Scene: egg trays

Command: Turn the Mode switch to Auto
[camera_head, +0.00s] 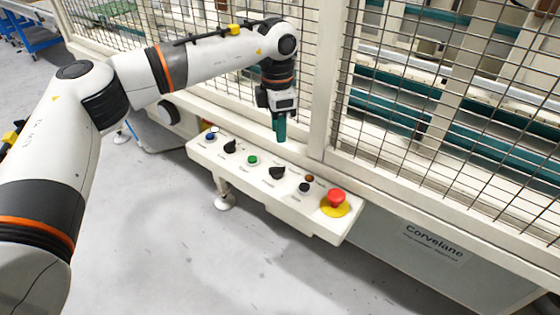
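The control panel (240,170) is a cream box on the front of the machine fence. It carries two black rotary knobs, a left one (230,146) and a right one (277,172). The labels are too small to read, so I cannot tell which knob is the Mode switch or how it is set. My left gripper (281,135), with teal fingers pointing down, hangs above and behind the right knob, apart from it. The fingers overlap in this view, so their opening does not show. Nothing is visible in them. My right gripper is out of view.
The panel also has a blue button (209,137), a green button (252,160), a black button (304,188), an amber lamp (309,178) and a red emergency stop (334,198) on yellow. A wire-mesh fence (440,110) stands behind. The grey floor in front is open.

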